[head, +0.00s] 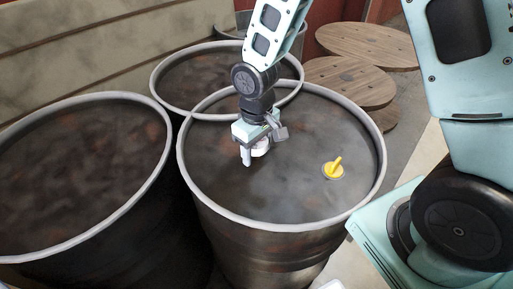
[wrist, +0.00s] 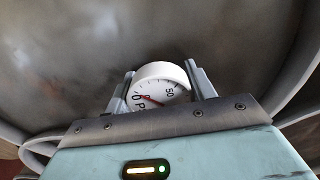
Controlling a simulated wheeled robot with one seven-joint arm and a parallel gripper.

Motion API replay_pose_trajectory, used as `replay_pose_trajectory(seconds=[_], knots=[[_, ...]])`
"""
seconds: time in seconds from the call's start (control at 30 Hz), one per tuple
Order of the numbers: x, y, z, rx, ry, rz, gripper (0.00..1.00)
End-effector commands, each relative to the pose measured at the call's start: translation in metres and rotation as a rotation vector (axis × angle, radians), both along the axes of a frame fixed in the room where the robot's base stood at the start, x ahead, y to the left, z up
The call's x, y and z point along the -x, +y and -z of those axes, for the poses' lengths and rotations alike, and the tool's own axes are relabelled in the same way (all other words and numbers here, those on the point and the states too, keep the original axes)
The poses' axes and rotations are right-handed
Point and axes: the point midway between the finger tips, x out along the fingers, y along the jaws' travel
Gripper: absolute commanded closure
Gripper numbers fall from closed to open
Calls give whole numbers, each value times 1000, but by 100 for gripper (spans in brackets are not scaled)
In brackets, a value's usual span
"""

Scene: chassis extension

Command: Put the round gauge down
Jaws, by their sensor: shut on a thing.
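The round gauge (wrist: 158,88) has a white rim, a white dial with dark numbers and a red needle. It sits between the two fingers of my gripper (wrist: 160,85) in the wrist view, with the dial facing the camera. In the head view my gripper (head: 253,158) is over the left part of the nearest drum's top, and the white gauge (head: 260,149) shows partly behind a finger. My gripper is shut on the gauge. I cannot tell whether the gauge touches the drum top.
The dark nearest drum (head: 283,222) has a raised pale rim. A yellow valve-like piece (head: 333,169) stands on its right side. Other drums stand at the left (head: 75,170) and behind (head: 195,75). Wooden spools (head: 350,80) are at the back right. The drum top's front middle is clear.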

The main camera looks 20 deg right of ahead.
Motion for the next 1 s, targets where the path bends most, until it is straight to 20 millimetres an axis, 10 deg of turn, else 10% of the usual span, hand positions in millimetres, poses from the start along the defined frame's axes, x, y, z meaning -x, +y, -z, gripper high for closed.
replay_pose_trajectory(seconds=[0.2,0.23,0.3,0.67,1.0], knots=[[0,0,4,0,0,0,82],[0,0,3,0,0,0,37],[0,0,3,0,0,0,24],[0,0,-4,0,-1,0,24],[-1,0,-67,-1,-6,1,24]])
